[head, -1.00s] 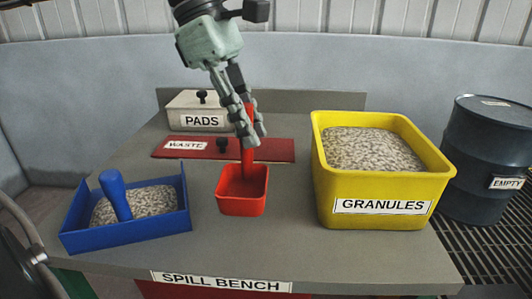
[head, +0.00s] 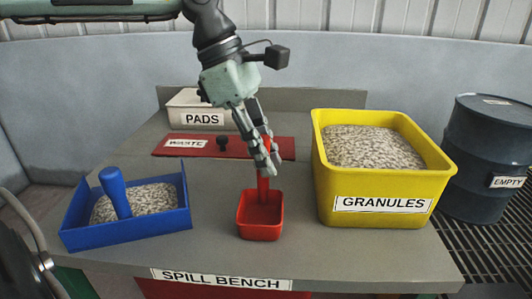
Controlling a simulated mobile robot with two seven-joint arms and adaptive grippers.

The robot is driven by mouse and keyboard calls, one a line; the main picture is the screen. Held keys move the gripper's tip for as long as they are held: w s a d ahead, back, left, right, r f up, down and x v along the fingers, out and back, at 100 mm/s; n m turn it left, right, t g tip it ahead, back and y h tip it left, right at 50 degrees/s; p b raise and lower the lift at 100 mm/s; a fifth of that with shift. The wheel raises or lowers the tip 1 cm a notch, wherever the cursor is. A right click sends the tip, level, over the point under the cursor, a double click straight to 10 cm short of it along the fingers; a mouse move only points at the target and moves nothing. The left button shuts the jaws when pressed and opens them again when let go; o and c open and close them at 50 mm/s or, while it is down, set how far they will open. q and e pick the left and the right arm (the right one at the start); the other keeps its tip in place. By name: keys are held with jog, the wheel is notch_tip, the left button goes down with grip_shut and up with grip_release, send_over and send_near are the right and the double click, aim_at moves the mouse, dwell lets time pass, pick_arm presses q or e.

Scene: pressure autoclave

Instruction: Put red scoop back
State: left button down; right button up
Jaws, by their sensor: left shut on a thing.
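The red scoop (head: 260,222) is a square open cup with an upright red handle. My left gripper (head: 268,162) is shut on that handle, with the cup hanging below the fingers. The cup looks empty. It is over or on the front middle of the bench; I cannot tell whether its base touches the top. The yellow bin (head: 385,200) marked GRANULES, full of pale granules, stands to the right of the scoop. My right gripper is not in view.
A blue tray (head: 130,228) with granules and a blue-handled tool stands at left. A red WASTE lid (head: 265,148) and a white PADS box (head: 190,100) lie behind. A dark EMPTY drum (head: 485,150) stands at far right. The grey bench (head: 215,250) is clear in front.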

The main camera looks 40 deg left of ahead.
pick_arm(q)
jog(key=c, duration=1.6)
grip_release()
jog(key=shift+o, duration=0.8)
jog(key=shift+r, duration=0.1)
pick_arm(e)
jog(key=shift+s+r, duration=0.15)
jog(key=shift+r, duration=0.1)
pick_arm(q)
jog(key=p+v, duration=0.1)
jog(key=v, duration=1.1)
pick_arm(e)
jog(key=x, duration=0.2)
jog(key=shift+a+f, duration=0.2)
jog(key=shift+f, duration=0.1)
pick_arm(q)
jog(key=shift+s+d, duration=0.1)
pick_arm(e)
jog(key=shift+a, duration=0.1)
